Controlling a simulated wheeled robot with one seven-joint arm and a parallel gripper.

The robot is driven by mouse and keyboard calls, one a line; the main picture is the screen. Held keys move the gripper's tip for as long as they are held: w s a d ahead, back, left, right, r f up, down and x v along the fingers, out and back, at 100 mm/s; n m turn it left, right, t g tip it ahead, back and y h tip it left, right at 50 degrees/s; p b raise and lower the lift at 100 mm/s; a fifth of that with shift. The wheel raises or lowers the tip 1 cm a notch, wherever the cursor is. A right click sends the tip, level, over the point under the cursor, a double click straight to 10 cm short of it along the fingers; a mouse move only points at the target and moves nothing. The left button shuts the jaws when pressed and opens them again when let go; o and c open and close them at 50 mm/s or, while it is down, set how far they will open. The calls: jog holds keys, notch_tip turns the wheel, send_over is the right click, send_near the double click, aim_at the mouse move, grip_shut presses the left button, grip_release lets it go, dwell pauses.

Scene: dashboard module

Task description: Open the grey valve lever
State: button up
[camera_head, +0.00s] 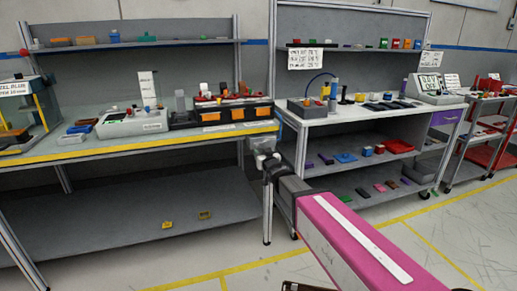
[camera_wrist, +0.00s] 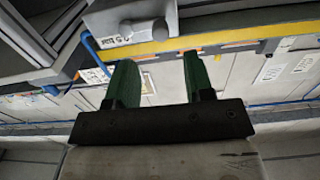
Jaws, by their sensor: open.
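I cannot make out the grey valve lever for certain in either view. A grey module with a display (camera_head: 132,122) stands on the left workbench (camera_head: 90,153); its small controls are too small to tell apart. My gripper (camera_head: 264,160) is at the end of my pink arm, by the front right corner of that workbench. In the wrist view my gripper (camera_wrist: 161,80) has two green fingers set wide apart, with nothing between them. A grey box-like part with a label (camera_wrist: 130,25) lies beyond the fingertips, apart from them.
Black and orange bins (camera_head: 230,110) stand on the workbench, left of my gripper. A wheeled cart (camera_head: 345,119) with a blue hose stands to the right. A red-shelved cart (camera_head: 485,130) is farther right. The floor (camera_head: 420,235) in front is clear.

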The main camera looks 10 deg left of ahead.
aim_at(258, 147)
jog(key=x, duration=0.7)
grip_shut()
